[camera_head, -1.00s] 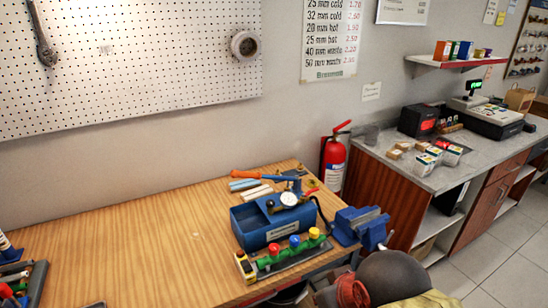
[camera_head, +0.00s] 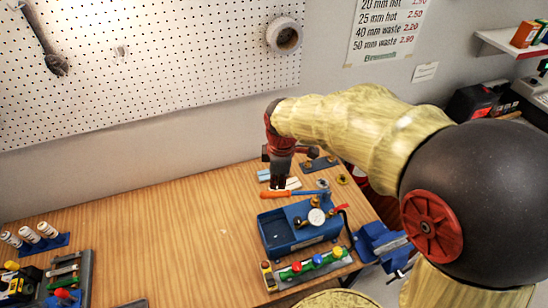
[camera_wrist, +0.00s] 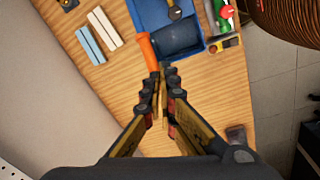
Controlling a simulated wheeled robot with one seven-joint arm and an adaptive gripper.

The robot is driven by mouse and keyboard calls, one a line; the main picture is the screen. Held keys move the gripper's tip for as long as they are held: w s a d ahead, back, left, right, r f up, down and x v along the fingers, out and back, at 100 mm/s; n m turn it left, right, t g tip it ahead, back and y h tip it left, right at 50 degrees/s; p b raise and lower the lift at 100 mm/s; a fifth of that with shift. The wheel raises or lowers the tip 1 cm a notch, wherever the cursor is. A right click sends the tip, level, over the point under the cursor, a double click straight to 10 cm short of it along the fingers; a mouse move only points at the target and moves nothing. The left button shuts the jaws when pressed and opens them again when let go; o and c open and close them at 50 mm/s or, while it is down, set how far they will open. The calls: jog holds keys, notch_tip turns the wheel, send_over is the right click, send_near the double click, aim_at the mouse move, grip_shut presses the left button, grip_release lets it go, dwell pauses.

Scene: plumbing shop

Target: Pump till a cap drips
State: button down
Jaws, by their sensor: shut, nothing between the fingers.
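The blue test pump (camera_head: 290,238) stands on the bench with a round white gauge (camera_head: 316,216). Its lever ends in an orange handle (camera_head: 276,194) that points left; the handle also shows in the wrist view (camera_wrist: 148,50). In front of the pump lies a green pipe piece (camera_head: 307,267) with coloured caps, a blue cap (camera_head: 318,259) among them. I cannot make out any drip. My gripper (camera_head: 278,186) points down beside the orange handle's free end. In the wrist view its fingertips (camera_wrist: 160,73) are together at that end, empty; whether they touch it I cannot tell.
A blue vise (camera_head: 378,240) sits at the bench's right edge. Racks with small parts (camera_head: 62,280) stand at the left. The bench's middle-left is clear. A pegboard (camera_head: 150,60) hangs behind.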

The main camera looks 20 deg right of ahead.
jog(key=w+n+p, duration=0.1)
jog(key=n+p, duration=0.1)
jog(key=p, duration=0.1)
jog(key=w+n+g+p, duration=0.1)
jog(key=p, duration=0.2)
jog(key=shift+w+n, duration=0.4)
jog(key=shift+w+f+n+p, duration=0.1)
jog(key=shift+f+n+p, duration=0.1)
jog(key=shift+n+p, duration=0.15)
jog(key=shift+f+b, duration=1.4)
jog(key=shift+f, duration=0.95)
notch_tip(320, 180, down, 12)
jog(key=a+f+b, duration=0.1)
jog(key=a+b, duration=0.1)
jog(key=b, duration=0.6)
jog(key=r+p, duration=0.2)
jog(key=r, duration=0.2)
jog(key=d+r+p, duration=0.1)
jog(key=r+p, duration=0.2)
jog(key=r, duration=0.2)
jog(key=d+r+p, duration=0.1)
jog(key=r+p, duration=0.2)
jog(key=r, duration=0.1)
jog(key=shift+r, duration=0.15)
